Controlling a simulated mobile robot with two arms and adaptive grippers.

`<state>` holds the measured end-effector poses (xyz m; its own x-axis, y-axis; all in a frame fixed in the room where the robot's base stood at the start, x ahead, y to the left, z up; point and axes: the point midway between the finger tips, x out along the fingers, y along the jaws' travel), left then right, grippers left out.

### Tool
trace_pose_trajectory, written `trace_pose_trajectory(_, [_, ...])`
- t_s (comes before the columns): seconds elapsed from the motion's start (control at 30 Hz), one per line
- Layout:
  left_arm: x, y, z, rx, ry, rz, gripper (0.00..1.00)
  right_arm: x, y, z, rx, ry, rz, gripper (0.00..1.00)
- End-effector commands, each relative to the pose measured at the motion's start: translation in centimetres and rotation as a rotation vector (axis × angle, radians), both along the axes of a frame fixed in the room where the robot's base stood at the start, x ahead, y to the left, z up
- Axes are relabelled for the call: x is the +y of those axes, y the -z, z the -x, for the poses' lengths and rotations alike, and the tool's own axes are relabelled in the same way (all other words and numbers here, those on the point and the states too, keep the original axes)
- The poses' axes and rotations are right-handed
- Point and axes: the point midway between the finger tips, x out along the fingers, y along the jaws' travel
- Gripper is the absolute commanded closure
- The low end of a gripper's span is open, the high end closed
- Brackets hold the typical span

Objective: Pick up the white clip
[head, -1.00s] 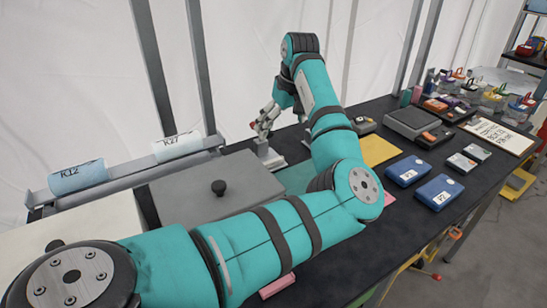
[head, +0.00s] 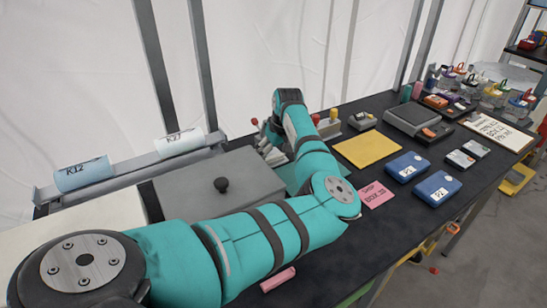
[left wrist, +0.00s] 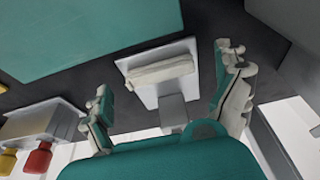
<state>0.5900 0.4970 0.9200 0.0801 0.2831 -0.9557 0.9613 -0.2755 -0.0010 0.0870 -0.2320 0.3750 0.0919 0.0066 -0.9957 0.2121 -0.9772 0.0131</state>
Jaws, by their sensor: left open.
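The white clip (left wrist: 162,68) is an off-white bar. In the left wrist view it lies across a pale plate with a grey block beside it, at the upper middle. My left gripper (left wrist: 167,74) is open, with one finger on either side of the clip and a gap to each. In the head view my left gripper (head: 271,150) is low over the table behind the grey box; I cannot make out the clip there. My right gripper is not in view.
A yellow sheet (head: 368,150), pink note (head: 376,195) and blue boxes (head: 407,167) lie to the right. Red and yellow pieces (left wrist: 38,158) show at the wrist view's lower left. Rolls (head: 82,175) rest on a rail.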

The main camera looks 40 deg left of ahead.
Motion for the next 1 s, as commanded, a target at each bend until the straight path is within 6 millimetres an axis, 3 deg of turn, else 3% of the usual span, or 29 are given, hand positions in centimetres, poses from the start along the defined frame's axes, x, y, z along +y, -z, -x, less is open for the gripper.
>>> trace_pose_trajectory(0.27, [0.08,0.32,-0.05,-0.001,0.000,0.000,0.01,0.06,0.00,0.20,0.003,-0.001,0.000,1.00])
trace_pose_trajectory(0.6, [0.06,0.29,-0.06,-0.001,0.000,0.000,0.44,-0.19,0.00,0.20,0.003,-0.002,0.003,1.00])
trace_pose_trajectory(1.0, [0.08,0.13,-0.04,-0.001,0.000,0.000,0.44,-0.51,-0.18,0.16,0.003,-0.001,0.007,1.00])
